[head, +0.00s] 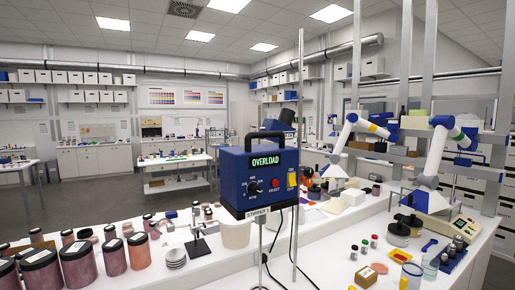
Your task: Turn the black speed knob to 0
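The black speed knob (254,187) sits on the front of a blue stirrer box (232,168), at the lower left of its panel. Small white marks surround the knob; its exact setting is too small to read. A green display (265,161) above it reads OVERLOAD. A red button (275,185) labelled RESET is right of the knob, and a yellow switch (292,181) is at the panel's right. The box has a black handle on top and is mounted beside a tall metal rod (300,100). Neither of my grippers shows in the head view, and nothing touches the knob.
A white bucket (235,234) stands below and behind the box. Dark-lidded pigment jars (77,262) crowd the bench on the left. A small black stand (198,243) is nearer the middle. Hooded jointed arms (352,128) and small jars stand right. Black cables hang below the box.

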